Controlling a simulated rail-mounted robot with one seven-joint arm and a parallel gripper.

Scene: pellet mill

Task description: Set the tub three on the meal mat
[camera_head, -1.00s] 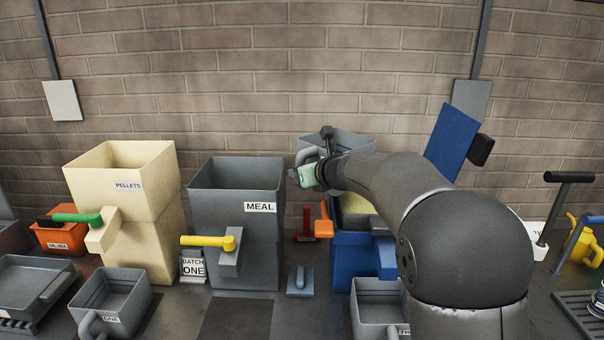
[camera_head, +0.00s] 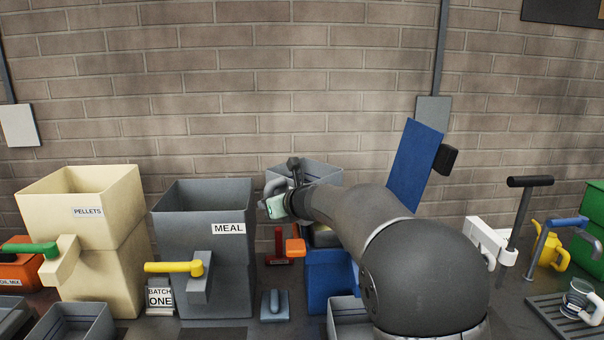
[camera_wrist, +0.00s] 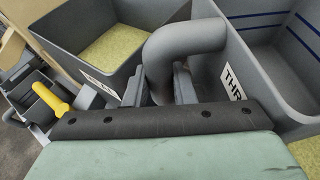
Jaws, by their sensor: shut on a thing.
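Tub three (camera_head: 322,172) is a grey open tub held up above the blue bin, partly behind my arm in the head view. It also shows in the wrist view (camera_wrist: 262,50), with blue lines on its inner wall and a partly cut-off label. My gripper (camera_head: 277,203) is shut on its curved grey handle; the jaws (camera_wrist: 170,88) sit on both sides of the handle in the wrist view. The meal mat (camera_head: 215,334) is a dark patch before the grey MEAL bin (camera_head: 203,215), mostly cut off by the bottom edge of the head view.
The MEAL bin has a yellow lever (camera_head: 175,267) sticking out. A cream PELLETS bin (camera_head: 90,215) stands left. A BATCH ONE sign (camera_head: 160,298), a grey block with a handle (camera_head: 274,305), a red tool (camera_head: 279,248) and the blue bin (camera_head: 328,277) stand nearby.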

